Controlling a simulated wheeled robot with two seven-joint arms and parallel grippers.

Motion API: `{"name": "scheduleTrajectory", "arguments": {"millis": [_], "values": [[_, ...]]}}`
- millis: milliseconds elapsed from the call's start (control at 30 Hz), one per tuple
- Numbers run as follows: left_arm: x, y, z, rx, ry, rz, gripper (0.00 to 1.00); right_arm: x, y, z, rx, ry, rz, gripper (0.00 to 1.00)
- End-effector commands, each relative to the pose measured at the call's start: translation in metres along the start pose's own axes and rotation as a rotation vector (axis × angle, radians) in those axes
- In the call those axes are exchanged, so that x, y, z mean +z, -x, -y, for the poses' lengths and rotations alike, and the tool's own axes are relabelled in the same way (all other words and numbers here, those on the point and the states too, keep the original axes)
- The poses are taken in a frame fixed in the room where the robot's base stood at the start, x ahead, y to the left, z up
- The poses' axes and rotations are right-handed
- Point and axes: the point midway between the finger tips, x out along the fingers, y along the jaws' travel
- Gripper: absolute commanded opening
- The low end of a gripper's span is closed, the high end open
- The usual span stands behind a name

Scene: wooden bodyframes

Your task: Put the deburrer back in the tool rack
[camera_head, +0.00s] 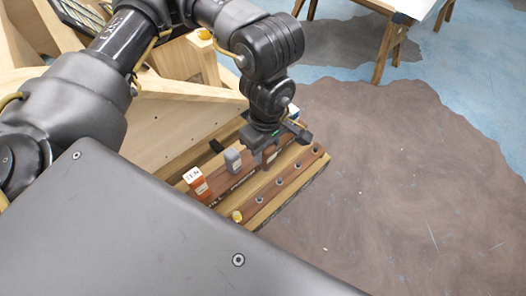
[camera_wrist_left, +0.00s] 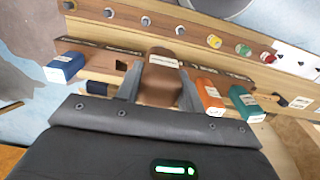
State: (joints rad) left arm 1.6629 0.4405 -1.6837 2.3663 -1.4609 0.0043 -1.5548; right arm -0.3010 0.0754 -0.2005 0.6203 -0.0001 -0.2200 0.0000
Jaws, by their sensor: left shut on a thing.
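My left gripper (camera_head: 264,150) is over the far end of the tool rack (camera_head: 285,187) in the head view. In the left wrist view my left gripper (camera_wrist_left: 160,92) is shut on a brown block-shaped handle with a white label, which I take to be the deburrer (camera_wrist_left: 161,80). The deburrer is in line with the rack's row of tools; whether its lower end sits in a slot is hidden. A square opening in the rack (camera_wrist_left: 100,58) shows just left of it. My right gripper is not in view.
The wrist view shows a blue tool (camera_wrist_left: 64,67) left of the deburrer and orange (camera_wrist_left: 210,97) and teal (camera_wrist_left: 246,104) ones right. A wooden frame (camera_head: 165,115) stands behind.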

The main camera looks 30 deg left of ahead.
Motion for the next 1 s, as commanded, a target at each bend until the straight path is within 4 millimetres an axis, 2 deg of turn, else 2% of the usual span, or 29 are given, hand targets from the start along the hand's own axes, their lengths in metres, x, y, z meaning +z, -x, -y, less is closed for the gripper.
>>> {"name": "scheduleTrajectory", "arguments": {"millis": [133,267,400,500,700,1000], "values": [[-0.016,-0.006,-0.012,-0.003,0.011,0.001,0.0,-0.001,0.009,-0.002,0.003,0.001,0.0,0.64],[-0.041,-0.02,-0.033,-0.005,0.015,0.0,0.0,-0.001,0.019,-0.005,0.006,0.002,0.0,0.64],[-0.069,-0.037,-0.056,-0.005,0.014,0.0,0.0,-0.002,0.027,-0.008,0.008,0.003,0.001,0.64],[-0.082,-0.06,-0.067,-0.007,0.01,0.001,0.0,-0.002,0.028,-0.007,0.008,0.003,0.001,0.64],[-0.098,-0.087,-0.083,-0.002,0.004,0.0,0.0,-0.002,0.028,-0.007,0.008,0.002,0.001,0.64],[-0.104,-0.097,-0.088,-0.001,0.002,-0.001,0.0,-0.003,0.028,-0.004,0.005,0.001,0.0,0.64]]}}
